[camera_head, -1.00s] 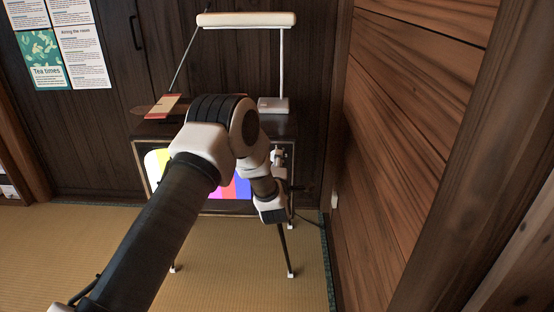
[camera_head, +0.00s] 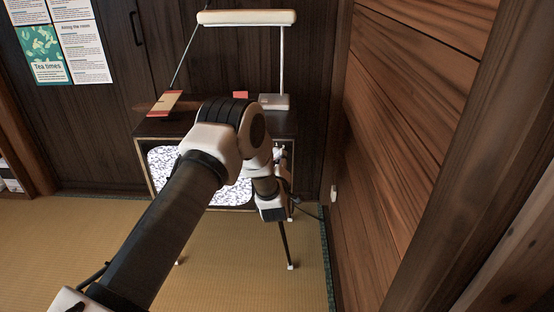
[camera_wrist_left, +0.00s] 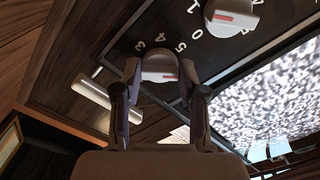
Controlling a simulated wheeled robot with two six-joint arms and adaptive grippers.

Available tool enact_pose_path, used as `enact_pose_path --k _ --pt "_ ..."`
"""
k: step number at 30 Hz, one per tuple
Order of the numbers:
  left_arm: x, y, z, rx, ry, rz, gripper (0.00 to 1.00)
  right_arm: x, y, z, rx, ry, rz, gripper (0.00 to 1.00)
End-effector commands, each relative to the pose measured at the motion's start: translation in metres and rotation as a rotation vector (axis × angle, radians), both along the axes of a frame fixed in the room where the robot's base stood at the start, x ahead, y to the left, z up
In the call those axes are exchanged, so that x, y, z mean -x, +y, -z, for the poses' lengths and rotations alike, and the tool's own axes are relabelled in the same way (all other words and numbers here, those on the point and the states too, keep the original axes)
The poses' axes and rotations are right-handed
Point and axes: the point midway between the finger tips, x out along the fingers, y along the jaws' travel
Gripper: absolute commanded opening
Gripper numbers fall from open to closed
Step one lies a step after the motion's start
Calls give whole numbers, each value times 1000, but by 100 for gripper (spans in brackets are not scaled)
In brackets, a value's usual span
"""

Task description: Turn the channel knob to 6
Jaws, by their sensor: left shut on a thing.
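The television (camera_head: 146,131) stands on thin legs against the dark wall, with black-and-white static on its screen (camera_head: 163,163); the static also shows in the left wrist view (camera_wrist_left: 275,95). My left gripper (camera_head: 280,155) is at the right side of the television's front. In the left wrist view, my left gripper (camera_wrist_left: 158,75) is shut on a pale knob (camera_wrist_left: 158,64) with a red mark. Light digits are on the dark panel around the knobs. A second pale knob (camera_wrist_left: 232,14) with a red mark is apart from my fingers. My arm hides part of the screen. My right gripper is not in view.
A lamp (camera_head: 246,18) with a long white head stands on the television top. A red and cream object (camera_head: 166,102) and a small red object (camera_head: 240,94) are also there. A wooden wall (camera_head: 410,130) is close on the right. The tatami (camera_head: 80,240) at left is clear.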

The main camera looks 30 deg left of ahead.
Motion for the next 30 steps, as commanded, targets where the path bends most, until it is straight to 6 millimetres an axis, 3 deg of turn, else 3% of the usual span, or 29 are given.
enact_pose_path --k 12,13,14,15,25,30 --pt "0 -1 1 -7 6 1 7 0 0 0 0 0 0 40" --pt "0 -1 1 -7 6 1 52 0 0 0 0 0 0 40" --pt "0 -1 1 -7 6 1 63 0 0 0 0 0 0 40" --pt "0 -1 1 -7 6 1 67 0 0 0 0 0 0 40" --pt "2 -2 1 -6 6 1 67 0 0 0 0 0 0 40" --pt "25 -16 0 -5 7 3 67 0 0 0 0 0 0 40"
